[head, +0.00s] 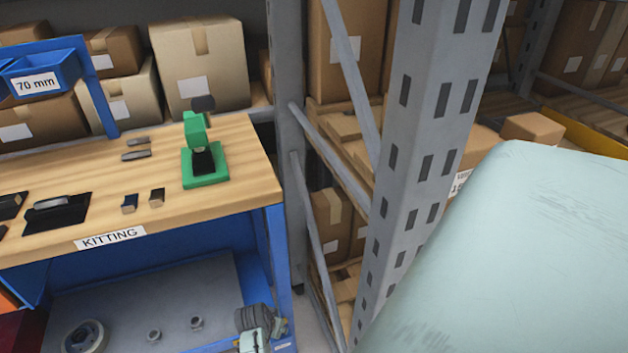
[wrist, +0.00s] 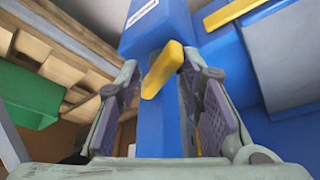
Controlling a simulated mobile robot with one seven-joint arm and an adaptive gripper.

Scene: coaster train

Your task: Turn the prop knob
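A yellow bar-shaped knob (wrist: 161,72) sits on a blue post (wrist: 149,128) in the middle of the wrist view, its long side tilted. I take it for the prop knob. My gripper (wrist: 160,67) is open, with one finger on each side of the knob in the picture. The right fingertip looks close to the knob; I cannot tell whether it touches. In the head view my gripper (head: 256,325) shows low at the right front leg of the blue workbench, and the knob cannot be made out there.
A second yellow bar (wrist: 232,12) lies at the upper right of the wrist view. The wooden bench top (head: 105,170) carries a green fixture (head: 205,168). A grey rack upright (head: 410,140) stands right of the bench. Several boxes (head: 200,60) fill the shelves behind.

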